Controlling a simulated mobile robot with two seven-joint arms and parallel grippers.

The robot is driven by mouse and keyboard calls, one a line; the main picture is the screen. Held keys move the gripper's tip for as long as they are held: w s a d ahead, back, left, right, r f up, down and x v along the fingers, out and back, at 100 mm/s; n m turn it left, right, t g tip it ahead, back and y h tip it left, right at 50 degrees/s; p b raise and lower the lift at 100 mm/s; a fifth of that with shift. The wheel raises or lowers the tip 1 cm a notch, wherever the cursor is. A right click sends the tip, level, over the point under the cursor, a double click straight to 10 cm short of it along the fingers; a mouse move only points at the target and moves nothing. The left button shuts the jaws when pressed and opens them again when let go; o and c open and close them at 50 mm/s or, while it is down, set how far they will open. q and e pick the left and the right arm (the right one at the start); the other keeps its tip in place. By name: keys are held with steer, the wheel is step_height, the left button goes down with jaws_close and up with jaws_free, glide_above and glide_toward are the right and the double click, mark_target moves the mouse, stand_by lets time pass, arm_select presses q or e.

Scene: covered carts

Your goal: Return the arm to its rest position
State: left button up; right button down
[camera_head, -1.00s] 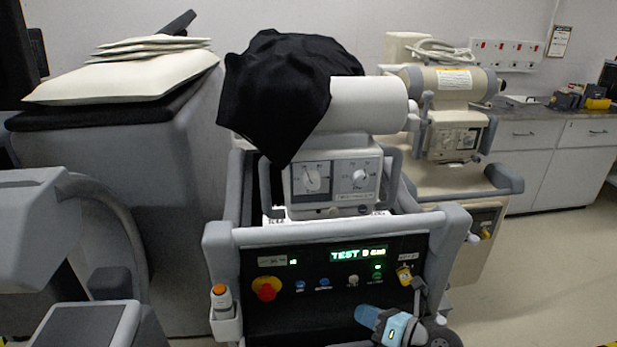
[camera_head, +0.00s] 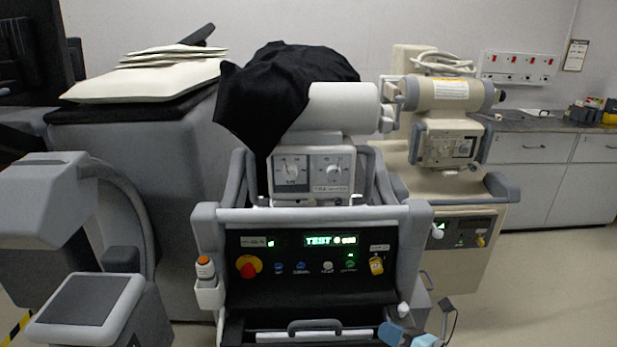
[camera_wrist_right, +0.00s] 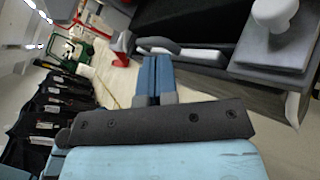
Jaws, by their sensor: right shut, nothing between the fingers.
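My right gripper (camera_head: 392,333) is at the bottom edge of the head view, just right of the front cart's lower front, and is partly cut off. In the right wrist view its two blue fingers (camera_wrist_right: 153,80) lie together, shut and empty. My left gripper is not in view. The front cart (camera_head: 310,215) has a lit green "TEST" display (camera_head: 331,240), a red knob and a drawer handle. A black cloth (camera_head: 280,95) drapes over the left part of its white cylinder (camera_head: 342,108).
A second cart (camera_head: 455,190) with a beige cylinder stands behind at right. A grey cabinet (camera_head: 180,215) carries folded pale covers (camera_head: 150,78). A grey machine (camera_head: 90,300) fills the lower left. Floor (camera_head: 545,295) is clear at right.

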steer(key=s+d+f+m+h, duration=0.1)
steer(key=s+f+m+h, duration=0.35)
steer(key=s+m, duration=0.9)
steer(key=s+f+m+h, duration=0.4)
steer(key=s+f+m, duration=0.25)
steer(key=m, duration=1.45)
arm_select(q)
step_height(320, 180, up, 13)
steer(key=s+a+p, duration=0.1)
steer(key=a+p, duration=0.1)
steer(key=p, duration=2)
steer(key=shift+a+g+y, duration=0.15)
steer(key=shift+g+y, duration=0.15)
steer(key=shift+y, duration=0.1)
arm_select(e)
step_height(320, 180, up, 17)
steer(key=s+d, duration=0.1)
steer(key=s, duration=0.1)
steer(key=shift+s+d+f, duration=0.15)
steer(key=shift+s+d, duration=0.05)
steer(key=shift+d, duration=0.05)
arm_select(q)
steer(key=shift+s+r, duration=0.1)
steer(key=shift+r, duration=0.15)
